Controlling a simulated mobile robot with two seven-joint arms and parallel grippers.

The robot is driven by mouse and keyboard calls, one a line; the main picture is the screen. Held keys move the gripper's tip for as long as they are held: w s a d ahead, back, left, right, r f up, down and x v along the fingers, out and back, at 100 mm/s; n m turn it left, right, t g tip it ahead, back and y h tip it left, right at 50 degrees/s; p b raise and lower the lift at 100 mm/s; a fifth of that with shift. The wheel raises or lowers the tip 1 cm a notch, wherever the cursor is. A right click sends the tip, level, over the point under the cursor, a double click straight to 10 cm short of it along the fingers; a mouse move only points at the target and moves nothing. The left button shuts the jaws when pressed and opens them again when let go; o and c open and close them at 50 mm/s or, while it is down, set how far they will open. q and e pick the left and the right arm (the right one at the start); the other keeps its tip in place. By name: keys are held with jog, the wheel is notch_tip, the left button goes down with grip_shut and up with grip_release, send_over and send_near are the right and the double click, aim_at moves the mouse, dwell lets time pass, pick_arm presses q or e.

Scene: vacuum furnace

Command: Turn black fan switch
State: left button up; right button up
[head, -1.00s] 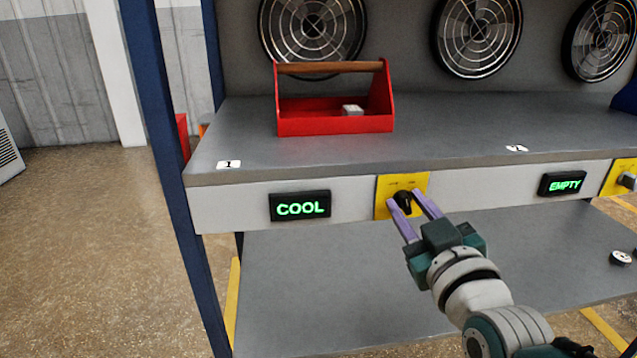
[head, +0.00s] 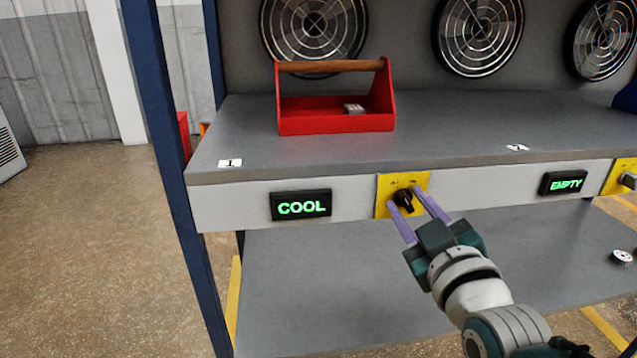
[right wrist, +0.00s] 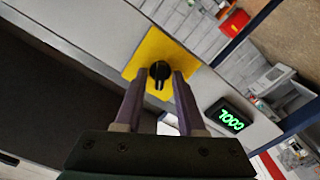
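The black fan switch (head: 404,198) is a small knob on a yellow plate (head: 383,187) on the shelf's front edge, right of the green COOL display (head: 301,206). My right gripper (head: 407,207) is open, with its two purple fingers pointing at the plate, one on each side of the switch. In the right wrist view the switch (right wrist: 159,71) sits between the fingertips (right wrist: 157,82), with a gap showing on both sides. Whether the tips touch the plate cannot be told. My left gripper is not in view.
A red toolbox (head: 336,123) with a wooden handle stands on the shelf (head: 450,130) above. An EMPTY display (head: 563,183) and another yellow plate (head: 615,177) with a switch are to the right. A blue post (head: 165,150) stands at the left.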

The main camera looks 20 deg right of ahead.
jog(key=p+v, duration=0.2)
jog(key=v, duration=0.8)
jog(key=shift+a, duration=0.1)
jog(key=shift+w, duration=0.1)
jog(key=s+a+r+m+g+y+p, duration=0.15)
jog(key=s+a+r+g+p, duration=0.25)
jog(key=s+r+g+p, duration=0.4)
jog(key=s+a+r+g+y+p, duration=0.3)
jog(key=s+r+g+p, duration=0.3)
jog(key=s+r+p, duration=0.3)
jog(key=r+p, duration=1.1)
jog(key=p, duration=0.1)
jog(key=r+p, duration=1.1)
jog(key=r, duration=0.1)
jog(key=r+p, duration=1.1)
jog(key=p, duration=0.1)
jog(key=shift+s+a+r+p, duration=0.15)
jog(key=shift+s+r+p, duration=0.15)
jog(key=shift+p, duration=0.05)
